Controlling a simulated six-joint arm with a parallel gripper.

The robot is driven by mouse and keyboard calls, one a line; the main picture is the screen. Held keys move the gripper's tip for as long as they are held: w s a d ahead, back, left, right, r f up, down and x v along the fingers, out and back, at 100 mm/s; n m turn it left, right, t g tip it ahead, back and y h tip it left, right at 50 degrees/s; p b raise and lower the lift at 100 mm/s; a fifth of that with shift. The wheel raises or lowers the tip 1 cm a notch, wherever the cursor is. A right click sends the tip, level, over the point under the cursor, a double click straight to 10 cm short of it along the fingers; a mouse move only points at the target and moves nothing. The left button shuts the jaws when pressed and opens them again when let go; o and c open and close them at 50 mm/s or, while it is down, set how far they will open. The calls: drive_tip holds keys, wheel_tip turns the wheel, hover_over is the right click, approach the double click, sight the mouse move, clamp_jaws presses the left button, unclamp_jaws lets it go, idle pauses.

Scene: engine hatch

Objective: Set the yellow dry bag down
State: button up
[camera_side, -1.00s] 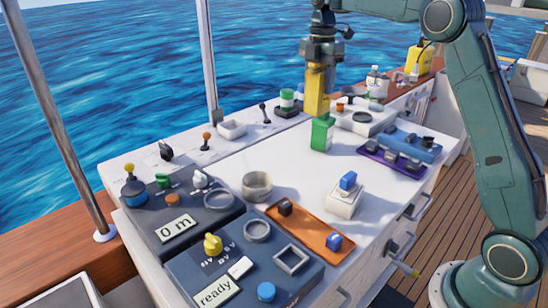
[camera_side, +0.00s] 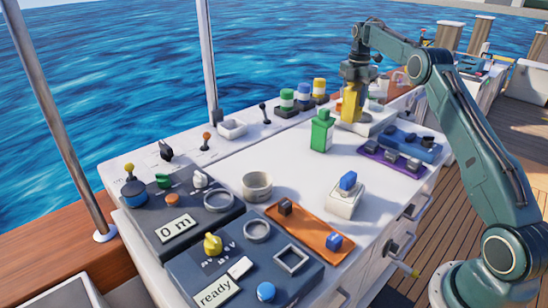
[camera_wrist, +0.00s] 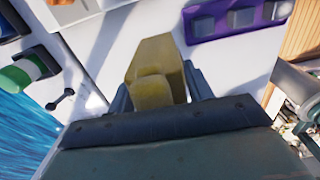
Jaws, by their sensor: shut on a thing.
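My gripper (camera_side: 355,84) is shut on the yellow dry bag (camera_side: 351,106), a tall yellow block hanging upright below it. The bag is over the white stand (camera_side: 366,128) at the back right of the counter; I cannot tell whether its bottom touches the stand. In the wrist view the yellow dry bag (camera_wrist: 155,68) sits between the grey fingers of my gripper (camera_wrist: 158,98). Its lower end is foreshortened there.
A green bag (camera_side: 321,133) stands just left of the stand. A purple tray (camera_side: 392,159) and a blue tray (camera_side: 412,144) lie to the right. Green, blue and yellow striped jars (camera_side: 303,97) stand behind left. The white counter (camera_side: 285,165) is clear in the middle.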

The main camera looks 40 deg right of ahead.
sight(356, 85)
drive_tip(key=shift+w+d+f, duration=0.15)
drive_tip(key=shift+d+f, duration=0.2)
drive_tip(key=shift+f, duration=0.05)
drive_tip(key=shift+f, duration=0.1)
drive_tip(key=shift+f, duration=3.85)
drive_tip(key=shift+f, duration=0.15)
drive_tip(key=o, duration=1.2)
wheel_tip(356, 85, up, 11)
drive_tip(key=shift+r, duration=0.6)
